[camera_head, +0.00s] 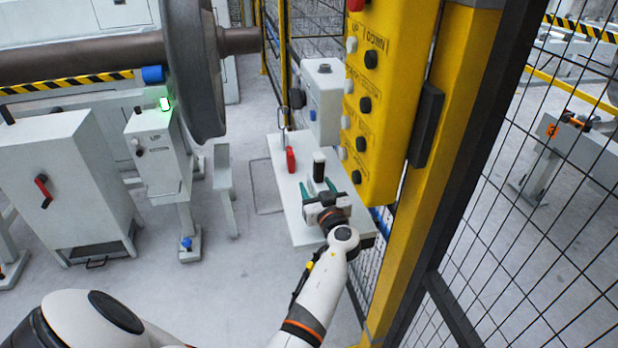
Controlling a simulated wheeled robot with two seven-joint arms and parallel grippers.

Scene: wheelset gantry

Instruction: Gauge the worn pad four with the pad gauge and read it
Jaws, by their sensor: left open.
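My left gripper (318,186) is open, with its green fingertips spread over a white shelf (291,205). A small upright black-and-white item (319,166) stands just beyond the fingertips, in line with the gap between them. I cannot tell whether the fingers touch it, or whether it is the pad gauge. A red item (291,160) stands on the same shelf to the left. I cannot make out the worn pad four in this view. My right gripper is not in view.
A yellow post with a button panel (384,95) rises close to the right of the shelf, beside a mesh fence (540,200). A large wheel on an axle (195,70) and a pedestal with a green light (160,155) are at left. A grey cabinet (60,185) stands further left.

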